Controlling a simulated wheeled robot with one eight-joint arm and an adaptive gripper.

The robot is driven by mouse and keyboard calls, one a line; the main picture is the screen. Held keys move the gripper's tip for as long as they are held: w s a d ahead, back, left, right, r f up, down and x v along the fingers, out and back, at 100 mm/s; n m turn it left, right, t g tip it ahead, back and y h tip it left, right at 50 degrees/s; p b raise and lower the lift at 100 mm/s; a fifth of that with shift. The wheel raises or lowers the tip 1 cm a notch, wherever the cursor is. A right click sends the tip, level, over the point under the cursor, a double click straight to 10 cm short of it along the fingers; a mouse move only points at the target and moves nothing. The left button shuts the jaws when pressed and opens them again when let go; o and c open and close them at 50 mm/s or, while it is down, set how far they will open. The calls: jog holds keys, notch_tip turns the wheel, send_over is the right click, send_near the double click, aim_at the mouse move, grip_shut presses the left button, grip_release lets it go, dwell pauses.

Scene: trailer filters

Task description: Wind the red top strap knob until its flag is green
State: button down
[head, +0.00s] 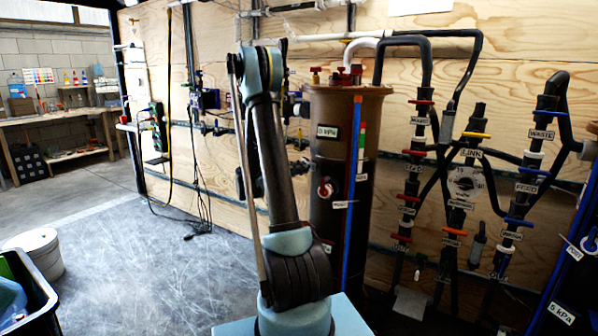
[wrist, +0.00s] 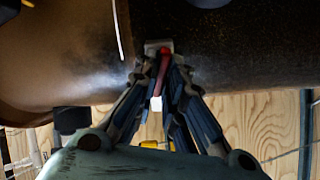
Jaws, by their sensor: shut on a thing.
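In the wrist view my gripper (wrist: 163,72) is closed around a narrow red knob (wrist: 164,64), which shows between its fingers. The knob sits at a small metal bracket against a large brown tank (wrist: 70,50). In the head view the tank (head: 330,240) stands upright right of my arm, with small red fittings (head: 315,74) on its top. I cannot tell which of these is the strap knob. My gripper is hidden or not distinguishable behind my arm in the head view. I cannot make out a flag or its colour.
Black pipes with coloured valve handles (head: 473,135) line the plywood wall right of the tank. A white pipe (head: 350,37) runs above it. Cables (head: 197,215) hang at the wall. Grey floor (head: 140,270) between is clear.

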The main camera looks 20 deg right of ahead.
jog(key=shift+w+f, duration=0.1)
jog(key=c, duration=1.7)
grip_release()
jog(key=a, duration=0.4)
jog(key=s+a, duration=0.1)
jog(key=a, duration=0.7)
jog(key=shift+s, duration=0.35)
jog(key=shift+d, duration=0.1)
